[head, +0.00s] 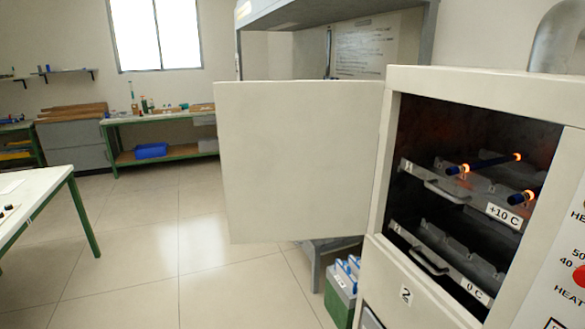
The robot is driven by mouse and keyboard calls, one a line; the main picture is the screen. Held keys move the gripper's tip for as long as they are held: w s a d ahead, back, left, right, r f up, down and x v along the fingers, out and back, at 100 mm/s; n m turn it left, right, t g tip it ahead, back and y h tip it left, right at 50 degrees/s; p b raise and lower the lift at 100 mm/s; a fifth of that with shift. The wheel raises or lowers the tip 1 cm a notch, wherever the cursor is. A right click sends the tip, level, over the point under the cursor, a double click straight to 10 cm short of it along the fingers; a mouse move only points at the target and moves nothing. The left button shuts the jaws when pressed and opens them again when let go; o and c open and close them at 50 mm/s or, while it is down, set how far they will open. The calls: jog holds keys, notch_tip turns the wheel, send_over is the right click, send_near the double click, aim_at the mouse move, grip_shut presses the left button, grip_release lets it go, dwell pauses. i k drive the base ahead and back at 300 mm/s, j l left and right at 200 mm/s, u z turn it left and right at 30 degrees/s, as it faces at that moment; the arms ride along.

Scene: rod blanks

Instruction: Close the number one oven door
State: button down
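A wide, plain pale oven door (298,160) stands swung open to the left of the oven (470,85). It joins the oven front at its right edge. The face turned to me shows no number. The upper chamber behind it is uncovered. Inside are two pull-out racks: the upper one (468,192) has a "+10 C" label, the lower one (440,262) a "0 C" label. Blue rods (490,162) with glowing orange ends lie on the upper rack. A lower door (405,294) marked "2" is below the open chamber. My gripper is not in view.
A green-and-white bin (341,290) with blue-handled items stands on the floor below the open door. A table (40,195) with green legs is at the left. A workbench (160,118) stands at the back. Tiled floor (190,260) between is clear.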

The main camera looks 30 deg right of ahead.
aim_at(298, 158)
jog(key=i+j+z, duration=0.8)
jog(key=j, duration=0.3)
jog(key=i+j+z, duration=0.3)
jog(key=j, duration=0.2)
jog(key=i+j+z, duration=0.3)
jog(key=j, duration=0.3)
jog(key=i+j+z, duration=0.2)
jog(key=j+z, duration=0.15)
jog(key=j, duration=0.3)
jog(key=i+j+z, duration=0.15)
jog(key=j+z, duration=0.15)
jog(key=j, duration=0.35)
jog(key=j+z, duration=0.35)
jog(key=j, duration=0.35)
jog(key=j+z, duration=0.3)
jog(key=j, duration=0.45)
jog(key=k+j+z, duration=0.1)
jog(key=j+z, duration=0.25)
jog(key=j, duration=0.35)
jog(key=k+j+z, duration=0.3)
jog(key=j, duration=0.4)
jog(key=j+u, duration=0.15)
jog(key=j, duration=0.3)
jog(key=i+j+u, duration=0.15)
jog(key=j, duration=0.55)
jog(key=i+j+u, duration=0.15)
jog(key=k+j, duration=0.05)
jog(key=j, duration=0.1)
